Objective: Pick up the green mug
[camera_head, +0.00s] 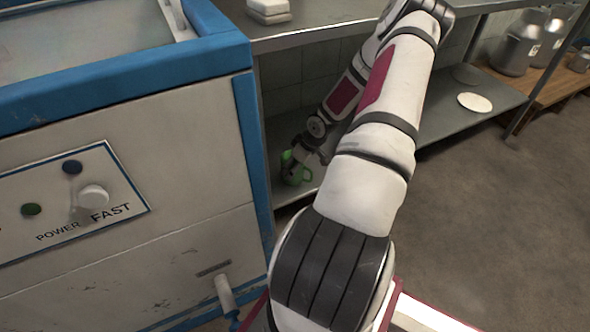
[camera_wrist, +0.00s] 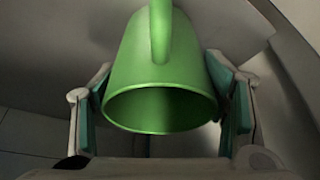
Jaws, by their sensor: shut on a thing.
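The green mug (camera_wrist: 155,85) fills the middle of the wrist view, its open mouth facing the camera and its handle on the upper side. My gripper (camera_wrist: 165,105) has one finger on each side of the mug and is shut on it. In the head view the mug (camera_head: 292,169) is a small green shape at the lower shelf, partly covered by my gripper (camera_head: 297,160). I cannot tell whether the mug touches the shelf.
A blue-edged machine (camera_head: 120,150) with a control panel stands close on the left. The metal table's lower shelf (camera_head: 440,117) extends right, with a white round plate (camera_head: 475,102) on it. Metal cans (camera_head: 517,50) stand at the far right. The floor (camera_head: 500,220) at right is clear.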

